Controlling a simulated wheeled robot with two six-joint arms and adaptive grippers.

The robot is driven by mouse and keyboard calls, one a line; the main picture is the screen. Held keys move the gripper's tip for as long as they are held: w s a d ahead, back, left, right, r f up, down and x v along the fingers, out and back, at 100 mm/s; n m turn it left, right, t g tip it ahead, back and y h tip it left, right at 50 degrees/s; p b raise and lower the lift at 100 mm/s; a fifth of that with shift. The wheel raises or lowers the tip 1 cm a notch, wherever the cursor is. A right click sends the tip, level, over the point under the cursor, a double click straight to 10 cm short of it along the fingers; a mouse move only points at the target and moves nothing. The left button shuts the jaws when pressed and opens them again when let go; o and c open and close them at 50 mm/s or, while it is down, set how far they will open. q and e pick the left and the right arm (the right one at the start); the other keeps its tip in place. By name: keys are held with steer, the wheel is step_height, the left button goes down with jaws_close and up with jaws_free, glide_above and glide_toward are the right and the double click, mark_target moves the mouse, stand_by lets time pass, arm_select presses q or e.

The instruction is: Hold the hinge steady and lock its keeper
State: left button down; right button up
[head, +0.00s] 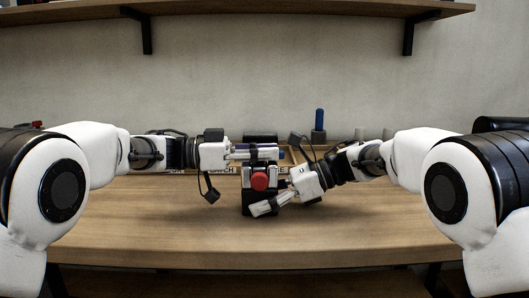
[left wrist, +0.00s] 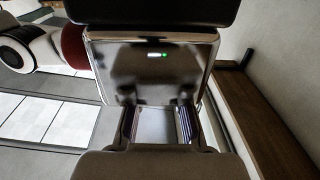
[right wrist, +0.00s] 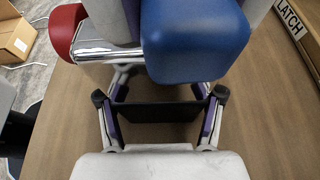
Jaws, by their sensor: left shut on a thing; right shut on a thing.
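The hinge assembly (head: 249,198) stands on the table in the middle of the head view, dark, with a red round knob (head: 260,181) facing me. My left gripper (head: 272,153) comes in from the left and is shut on its upper part. In the left wrist view a shiny metal plate (left wrist: 185,65) with a small green light lies just beyond the fingers. My right gripper (head: 256,210) reaches in low from the right. In the right wrist view its fingers close on a dark bar (right wrist: 160,112), below a blue block (right wrist: 195,45). I cannot tell which part is the keeper.
A wooden tray with a label (right wrist: 290,18) reading LATCH lies behind the hinge. A blue upright handle (head: 319,120) and small grey cylinders stand at the back. The tabletop (head: 130,225) is clear on both sides. A shelf (head: 270,18) hangs on the wall above.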

arm_select(q)
steer(key=shift+r+m+g, duration=0.1)
steer(key=shift+m+g, duration=0.3)
steer(key=shift+g, duration=0.1)
steer(key=c, duration=1.1)
jaws_free()
steer(key=shift+a, duration=0.1)
steer(key=a, duration=1.2)
arm_select(e)
steer(key=o, duration=1.8)
steer(key=shift+c, duration=0.2)
